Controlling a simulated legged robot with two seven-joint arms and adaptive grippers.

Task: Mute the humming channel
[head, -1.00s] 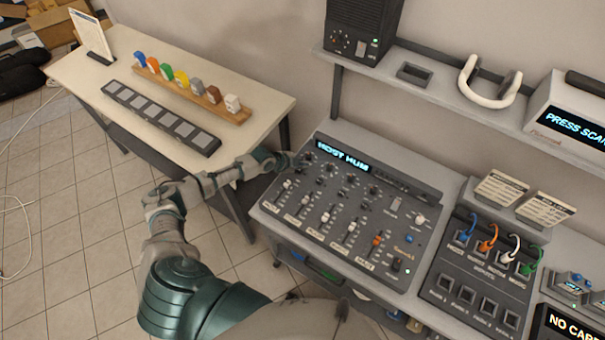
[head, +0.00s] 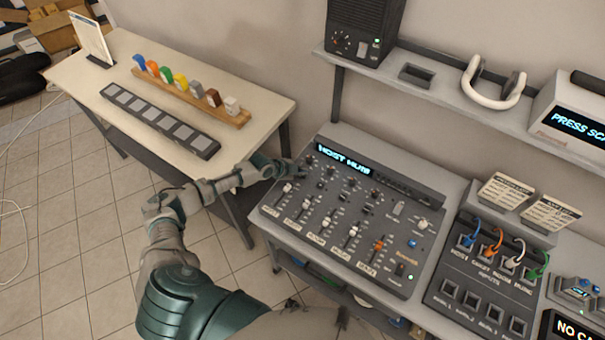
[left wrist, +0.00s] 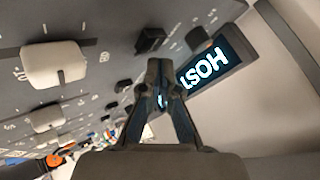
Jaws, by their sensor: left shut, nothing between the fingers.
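The grey mixer (head: 340,262) stands on the bench at centre, with rows of knobs and faders. Its display (head: 344,161) reads "HOST HUM" or "HOIST HUM"; the third letter is hard to make out. The left wrist view shows part of this display (left wrist: 208,68), tilted. The white fader caps (head: 353,231) and an orange fader cap (head: 379,245) sit low on the panel. My left gripper (head: 300,168) is at the mixer's upper left corner, by the first knob. In the left wrist view the gripper (left wrist: 160,68) has its fingertips together and empty, over the panel near a dark knob (left wrist: 151,40). Contact cannot be told.
A patch panel (head: 470,285) with coloured cables stands right of the mixer. A side table (head: 255,100) at left carries a row of coloured tags (head: 181,80). Tiled floor lies between.

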